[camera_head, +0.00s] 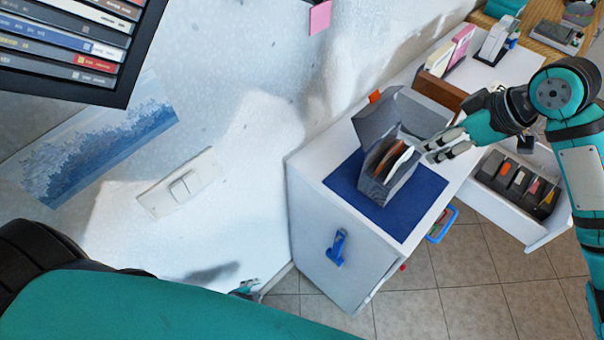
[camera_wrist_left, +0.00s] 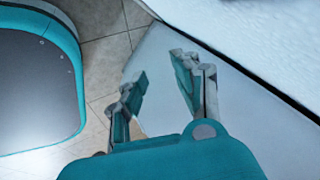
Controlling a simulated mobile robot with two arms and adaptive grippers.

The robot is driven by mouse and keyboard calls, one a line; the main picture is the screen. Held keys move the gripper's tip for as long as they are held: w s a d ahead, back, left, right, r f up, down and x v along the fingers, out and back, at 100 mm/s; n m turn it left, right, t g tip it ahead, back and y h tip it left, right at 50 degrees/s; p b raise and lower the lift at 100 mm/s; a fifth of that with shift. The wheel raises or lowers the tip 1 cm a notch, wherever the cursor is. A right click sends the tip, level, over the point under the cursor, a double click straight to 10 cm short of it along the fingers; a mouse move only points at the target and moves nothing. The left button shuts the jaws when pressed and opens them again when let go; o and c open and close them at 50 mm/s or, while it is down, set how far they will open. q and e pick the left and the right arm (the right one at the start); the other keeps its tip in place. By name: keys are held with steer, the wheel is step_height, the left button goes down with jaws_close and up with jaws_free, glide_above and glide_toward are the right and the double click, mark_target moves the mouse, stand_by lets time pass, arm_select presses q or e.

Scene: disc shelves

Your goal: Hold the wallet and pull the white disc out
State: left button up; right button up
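The wallet (camera_head: 374,188) is an open grey case standing on a blue mat on the white cabinet, its flap (camera_head: 376,122) raised behind it. Upright sleeves or discs in orange and brown show inside. The white disc (camera_head: 400,161) stands at the wallet's right side, its lower part hidden in the wallet. My right gripper (camera_head: 428,151) is just right of the disc with its fingers apart; whether it touches the disc is too small to tell. My left gripper (camera_head: 246,288) is low, left of the cabinet and away from the wallet. In the left wrist view it (camera_wrist_left: 157,75) is open and empty.
The blue mat (camera_head: 350,170) lies on the cabinet top (camera_head: 312,160). An open drawer (camera_head: 540,232) with several cases juts out at right. A brown divider (camera_head: 440,92) stands behind the wallet. A disc shelf (camera_head: 130,75) hangs at upper left.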

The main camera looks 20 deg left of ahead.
mark_target(363, 125)
arm_select(q)
steer(key=w+d+r+m+t+h, duration=0.1)
steer(key=w+r+m+t, duration=0.1)
steer(key=w+r+m, duration=0.35)
steer(key=w+d+r+m+t, duration=0.2)
steer(key=w+r, duration=0.1)
steer(key=r, duration=0.6)
steer(key=w+d+r+m+t+h, duration=0.1)
steer(key=w+r+m, duration=0.25)
steer(key=r, duration=0.45)
steer(key=d+r+m+t+h, duration=0.25)
steer(key=r+m, duration=0.35)
steer(key=r, duration=0.8)
steer(key=d+r+m+t+h, duration=0.25)
steer(key=d+r+m, duration=0.2)
steer(key=r, duration=0.95)
steer(key=shift+m+y, duration=0.3)
steer(key=shift+m, duration=0.05)
steer(key=x, duration=1.6)
steer(key=shift+w+r, duration=0.4)
jaws_close()
